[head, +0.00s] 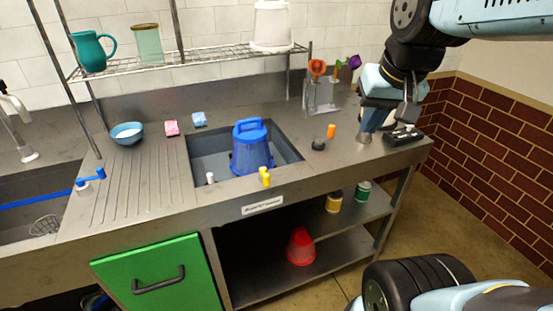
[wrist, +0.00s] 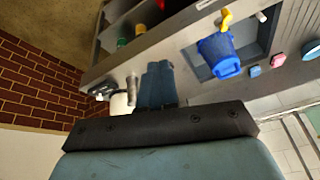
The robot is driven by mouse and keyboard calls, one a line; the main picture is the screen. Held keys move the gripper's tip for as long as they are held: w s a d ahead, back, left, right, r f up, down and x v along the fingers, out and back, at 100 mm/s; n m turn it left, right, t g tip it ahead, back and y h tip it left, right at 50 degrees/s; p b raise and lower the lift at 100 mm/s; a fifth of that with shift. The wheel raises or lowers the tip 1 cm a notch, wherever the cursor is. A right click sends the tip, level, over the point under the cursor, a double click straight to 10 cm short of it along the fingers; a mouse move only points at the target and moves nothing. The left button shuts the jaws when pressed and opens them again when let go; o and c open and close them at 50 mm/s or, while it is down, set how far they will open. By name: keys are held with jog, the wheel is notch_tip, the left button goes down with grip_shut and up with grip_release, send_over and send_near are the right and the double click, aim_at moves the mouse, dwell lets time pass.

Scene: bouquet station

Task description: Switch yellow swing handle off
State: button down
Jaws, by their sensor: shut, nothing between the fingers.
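The yellow swing handle (head: 265,176) stands on the front rim of the middle sink, in front of a blue bucket (head: 250,149). In the wrist view the yellow handle (wrist: 226,20) shows at the top, beside the bucket (wrist: 218,52). Whether it is on or off I cannot tell. My gripper (head: 370,124) is shut and empty above the right end of the counter, well to the right of the handle and apart from it. In the wrist view its closed blue fingers (wrist: 158,84) point toward the counter.
A small white knob (head: 210,178) is left of the handle. An orange cylinder (head: 331,131) and a dark round item (head: 318,145) stand between the sink and my gripper. A blue handle (head: 90,181) is by the left sink. The counter's front strip looks clear.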

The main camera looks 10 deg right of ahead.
jog(key=w+a+f+m+g+y, duration=0.3)
jog(key=w+f, duration=0.4)
jog(key=w, duration=0.4)
jog(key=w+a+f+m+g+y, duration=0.3)
jog(key=w+f+m+g, duration=0.3)
jog(key=w, duration=0.4)
jog(key=shift+w+f+m+g+y, duration=0.35)
jog(key=shift+f+m+y, duration=0.35)
jog(key=shift+f, duration=0.25)
jog(key=shift+f, duration=0.1)
jog(key=x, duration=1)
jog(key=shift+a, duration=0.15)
jog(key=shift+s+a, duration=0.7)
jog(key=shift+a, duration=0.25)
jog(key=shift+s+a, duration=0.35)
jog(key=shift+a, duration=0.25)
jog(key=shift+w+d, duration=0.1)
jog(key=shift+d, duration=0.05)
